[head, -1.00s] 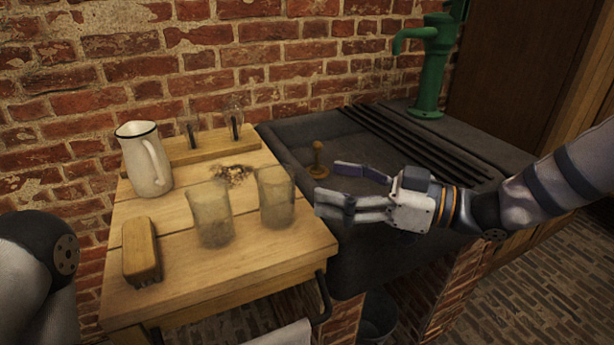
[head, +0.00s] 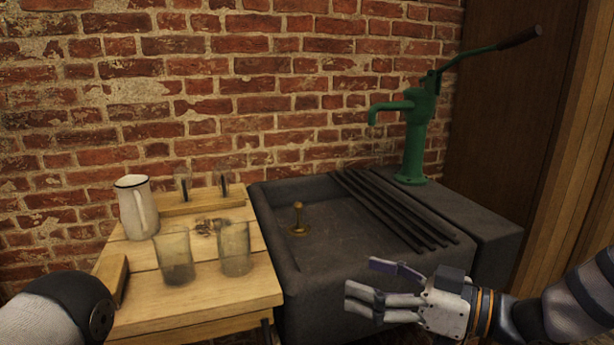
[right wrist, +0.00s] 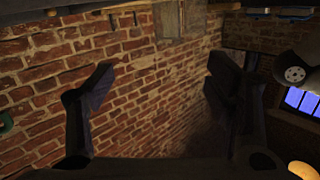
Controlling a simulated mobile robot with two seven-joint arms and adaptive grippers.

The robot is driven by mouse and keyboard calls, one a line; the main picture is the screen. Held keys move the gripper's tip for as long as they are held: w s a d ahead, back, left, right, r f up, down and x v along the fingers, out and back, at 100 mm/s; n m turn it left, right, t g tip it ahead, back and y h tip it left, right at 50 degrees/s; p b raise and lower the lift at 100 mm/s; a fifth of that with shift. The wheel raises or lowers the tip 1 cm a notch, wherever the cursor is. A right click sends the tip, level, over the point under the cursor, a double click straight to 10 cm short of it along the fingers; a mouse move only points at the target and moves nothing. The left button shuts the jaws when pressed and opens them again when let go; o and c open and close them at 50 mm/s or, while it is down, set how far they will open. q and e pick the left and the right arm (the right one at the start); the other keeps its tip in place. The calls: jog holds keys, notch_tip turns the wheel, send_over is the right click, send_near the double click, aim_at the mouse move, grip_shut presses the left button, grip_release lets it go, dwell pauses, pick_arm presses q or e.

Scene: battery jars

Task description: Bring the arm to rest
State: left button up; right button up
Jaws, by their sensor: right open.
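My right gripper (head: 372,285) is open and empty, in front of the dark stone sink (head: 325,240) at the lower right of the head view. In the right wrist view its two fingers (right wrist: 158,90) stand wide apart with only brick wall between them. My left gripper is not in view; only a rounded part of my left arm shows at the lower left of the head view. Two cloudy glass jars (head: 174,258) (head: 235,248) stand upright on the wooden table (head: 205,315), apart from my right gripper.
A white jug (head: 136,208), a wooden rack (head: 203,202) and a wooden block, partly hidden by my left arm, are on the table. A brass plug (head: 298,218) stands in the sink. A green pump (head: 413,130) rises behind it.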

jog(key=s+f+m+g+h, duration=0.2)
jog(key=s+f+m+h, duration=0.3)
jog(key=f, duration=0.6)
jog(key=s+f+m+g+h, duration=0.1)
jog(key=s+f+m+h, duration=0.2)
jog(key=s+f, duration=0.65)
jog(key=s+d+f+m+g+h, duration=0.1)
jog(key=s+d+f+g+h, duration=0.1)
jog(key=s, duration=0.6)
jog(key=s+d+f+m+g+h, duration=0.1)
jog(key=s+d+f+g+h, duration=0.1)
jog(key=s, duration=0.7)
jog(key=s+d+f+m+g+h, duration=0.1)
jog(key=s+d+f+g+h, duration=0.2)
jog(key=s+d, duration=0.4)
notch_tip(320, 180, down, 3)
jog(key=shift+s+r+g, duration=0.1)
jog(key=shift+s+g, duration=0.7)
jog(key=shift+s, duration=0.15)
